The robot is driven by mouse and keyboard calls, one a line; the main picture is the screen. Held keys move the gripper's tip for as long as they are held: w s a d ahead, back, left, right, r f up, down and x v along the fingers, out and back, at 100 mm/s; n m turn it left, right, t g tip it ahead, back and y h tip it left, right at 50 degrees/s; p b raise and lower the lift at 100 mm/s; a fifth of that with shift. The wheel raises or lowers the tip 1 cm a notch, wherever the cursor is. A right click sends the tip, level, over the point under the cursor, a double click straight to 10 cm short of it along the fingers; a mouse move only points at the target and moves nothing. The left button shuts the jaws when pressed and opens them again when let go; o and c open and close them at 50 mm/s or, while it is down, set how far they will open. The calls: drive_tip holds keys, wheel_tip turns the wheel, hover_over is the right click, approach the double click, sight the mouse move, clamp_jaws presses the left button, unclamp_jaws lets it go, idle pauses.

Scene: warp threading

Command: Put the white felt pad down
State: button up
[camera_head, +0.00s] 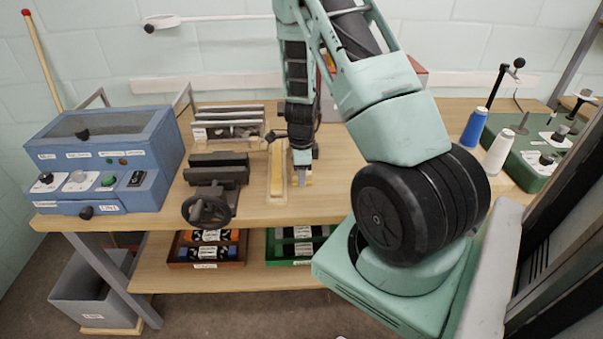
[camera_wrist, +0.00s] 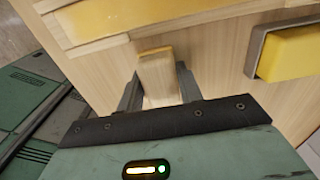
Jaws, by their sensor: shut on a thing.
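My gripper (camera_wrist: 159,92) is shut on a pale, wood-coloured block (camera_wrist: 158,76) with an orange-yellow edge at its far end. I see no clear white felt on this block, so I cannot tell from its look whether it is the white felt pad. In the head view my gripper (camera_head: 301,180) points down, low over the right side of the long wooden tray (camera_head: 277,190). The held block is too small to make out there. Whether it touches the bench cannot be told.
A yellow pad in a grey holder (camera_wrist: 284,54) lies right of my gripper in the wrist view. A dark clamp (camera_head: 216,172) and a blue machine (camera_head: 108,160) stand left on the workbench (camera_head: 250,211).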

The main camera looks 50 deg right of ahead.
drive_tip(key=shift+f, duration=0.2)
drive_tip(key=o, duration=1)
drive_tip(key=shift+o, duration=0.2)
drive_tip(key=shift+r, duration=0.15)
